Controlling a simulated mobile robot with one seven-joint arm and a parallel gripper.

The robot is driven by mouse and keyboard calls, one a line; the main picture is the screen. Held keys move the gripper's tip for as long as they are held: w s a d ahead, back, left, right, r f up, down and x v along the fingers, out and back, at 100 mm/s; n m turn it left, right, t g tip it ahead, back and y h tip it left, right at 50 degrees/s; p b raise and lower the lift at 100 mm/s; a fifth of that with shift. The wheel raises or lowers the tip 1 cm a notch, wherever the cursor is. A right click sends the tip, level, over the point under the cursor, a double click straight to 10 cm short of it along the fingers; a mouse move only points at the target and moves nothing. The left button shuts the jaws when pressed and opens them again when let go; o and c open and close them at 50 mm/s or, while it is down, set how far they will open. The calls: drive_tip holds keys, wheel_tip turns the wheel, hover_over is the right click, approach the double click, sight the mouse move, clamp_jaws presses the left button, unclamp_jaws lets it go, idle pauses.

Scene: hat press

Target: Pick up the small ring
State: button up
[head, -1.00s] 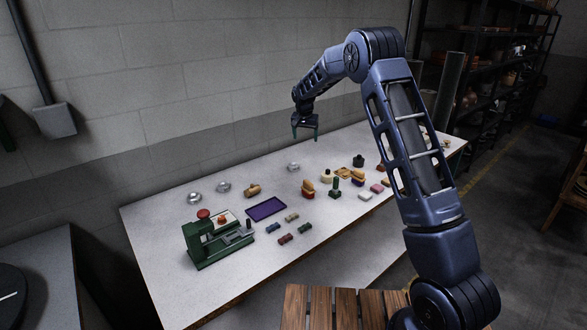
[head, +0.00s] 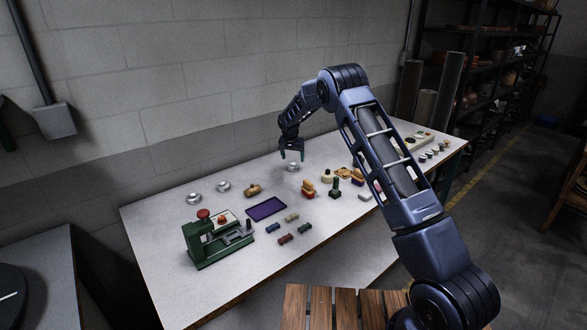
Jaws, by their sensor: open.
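My gripper (head: 291,156) is open and points down, just above or around a small silver round piece (head: 293,167) at the back of the table. I cannot tell whether the fingers touch it. Two similar silver round pieces, one at the far left (head: 193,199) and one beside it (head: 223,187), lie on the left part of the table. They look like rings or shallow dishes. I cannot tell from this view which of them is the small ring.
A green press (head: 215,245) stands at the front left of the white table (head: 170,275). A purple tray (head: 266,208), a tan roll (head: 252,190) and several small colored blocks lie near it. Stacked pieces (head: 308,188) and a green stamp (head: 335,188) are right of center.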

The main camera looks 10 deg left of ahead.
sight(293, 164)
drive_tip(key=shift+x, duration=2.6)
drive_tip(key=shift+w+r, duration=0.1)
drive_tip(key=c, duration=1.1)
drive_tip(key=shift+c, duration=0.2)
drive_tip(key=shift+a+r, duration=0.1)
